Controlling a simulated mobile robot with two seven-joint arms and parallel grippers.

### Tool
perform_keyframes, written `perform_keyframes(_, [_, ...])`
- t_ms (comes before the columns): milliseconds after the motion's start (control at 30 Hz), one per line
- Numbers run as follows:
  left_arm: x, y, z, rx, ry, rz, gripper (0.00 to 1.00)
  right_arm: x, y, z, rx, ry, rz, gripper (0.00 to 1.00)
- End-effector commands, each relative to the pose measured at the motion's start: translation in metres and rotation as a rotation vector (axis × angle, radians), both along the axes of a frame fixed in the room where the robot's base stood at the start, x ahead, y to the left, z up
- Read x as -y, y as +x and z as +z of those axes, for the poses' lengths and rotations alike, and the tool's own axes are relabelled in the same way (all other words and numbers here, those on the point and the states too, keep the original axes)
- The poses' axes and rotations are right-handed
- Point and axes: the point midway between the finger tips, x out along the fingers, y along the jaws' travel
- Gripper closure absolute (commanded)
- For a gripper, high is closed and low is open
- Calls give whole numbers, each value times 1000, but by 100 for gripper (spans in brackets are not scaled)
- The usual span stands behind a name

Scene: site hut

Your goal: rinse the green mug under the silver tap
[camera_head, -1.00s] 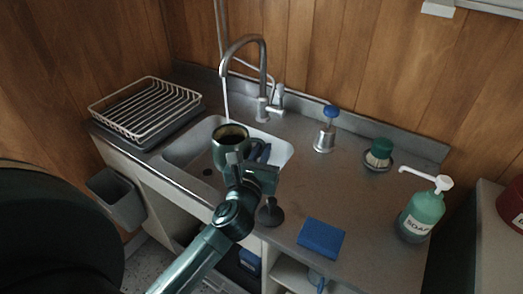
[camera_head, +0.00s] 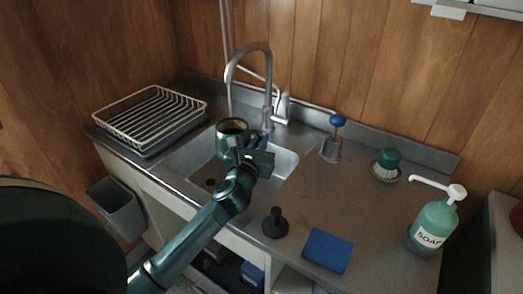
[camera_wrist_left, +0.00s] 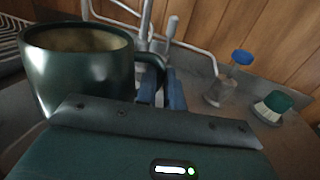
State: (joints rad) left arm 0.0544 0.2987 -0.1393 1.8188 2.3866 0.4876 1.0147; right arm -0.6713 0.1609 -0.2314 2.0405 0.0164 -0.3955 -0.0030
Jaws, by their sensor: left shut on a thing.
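The green mug (camera_head: 221,141) is upright over the sink basin (camera_head: 284,166), below the spout of the silver tap (camera_head: 266,72). A thin stream seems to come down from the spout to the mug's mouth. My left gripper (camera_head: 250,148) is shut on the mug's handle, at the mug's right side. In the left wrist view the mug (camera_wrist_left: 78,75) fills the left part, with a brownish inside, and the gripper's blue fingers (camera_wrist_left: 174,92) are at the handle. The tap's lower part (camera_wrist_left: 145,25) shows behind it. My right gripper is not in view.
A dish rack (camera_head: 150,118) stands left of the basin. A grey bin (camera_head: 117,208) hangs at the front left.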

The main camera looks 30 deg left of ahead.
Motion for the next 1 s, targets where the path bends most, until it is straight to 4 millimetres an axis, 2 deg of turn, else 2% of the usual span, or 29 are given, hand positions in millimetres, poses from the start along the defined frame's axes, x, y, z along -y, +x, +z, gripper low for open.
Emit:
perform_keyframes(500, [-26,32,-7,3,3,0,100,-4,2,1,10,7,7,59])
perform_keyframes(1000, [-29,36,-7,4,2,0,100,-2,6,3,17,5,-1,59])
